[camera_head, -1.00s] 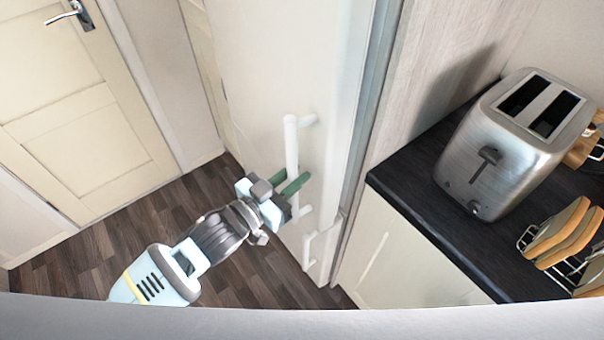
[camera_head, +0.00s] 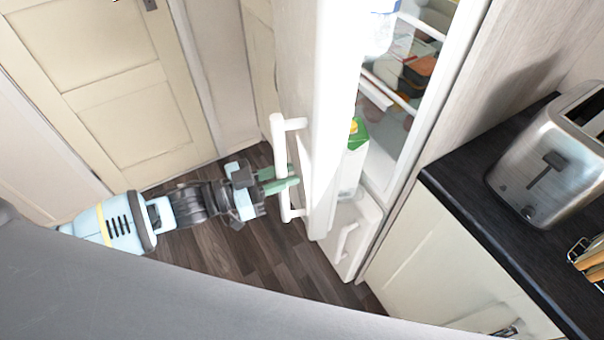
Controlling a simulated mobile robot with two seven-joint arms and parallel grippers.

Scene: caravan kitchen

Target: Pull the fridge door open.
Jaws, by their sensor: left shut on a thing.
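The white fridge door (camera_head: 325,110) stands partly open, swung out toward the left, and shelves with food show inside the fridge (camera_head: 405,70). Its white vertical bar handle (camera_head: 280,160) is on the door's front. My left gripper (camera_head: 284,180) comes in from the left with its green fingers shut on the lower part of this handle. A lower compartment front with its own white handle (camera_head: 345,238) is below the door and looks shut. My right gripper is not in view.
A dark worktop (camera_head: 490,205) with a steel toaster (camera_head: 550,160) and a rack of toast (camera_head: 590,262) lies to the right of the fridge. A cream panelled door (camera_head: 130,90) is at the left. Dark wooden floor (camera_head: 230,245) lies open below the gripper.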

